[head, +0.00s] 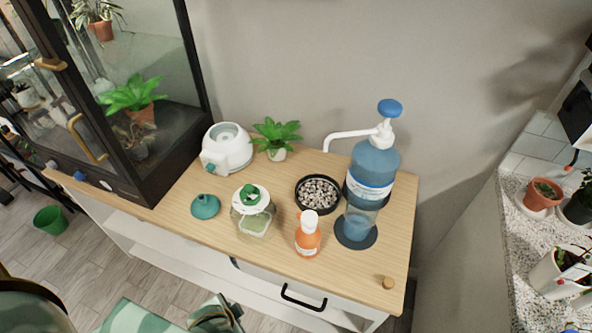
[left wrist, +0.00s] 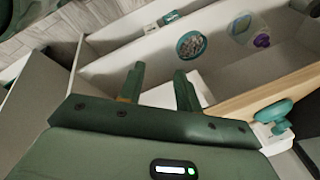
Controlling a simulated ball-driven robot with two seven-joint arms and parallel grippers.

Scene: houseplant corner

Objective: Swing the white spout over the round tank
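The white spout (head: 350,134) sits on the blue-topped pump of a blue bottle (head: 372,166) at the back right of the wooden top. It points left, with its tip bent down over bare wood. A white appliance (head: 228,148) with a round open top stands at the back left, apart from the spout; it looks like the round tank, but I cannot be sure. My left gripper (head: 215,316) is low, in front of the cabinet, far from the spout. In the left wrist view its two fingers (left wrist: 160,90) are apart with nothing between them. My right gripper is not in view.
A plant (head: 276,137), a teal cap (head: 205,206), a clear jar (head: 252,219), a pebble bowl (head: 318,193) and an orange bottle (head: 307,238) crowd the wooden top. A glass case (head: 130,110) stands at left. A wooden knob (head: 388,283) lies at front right.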

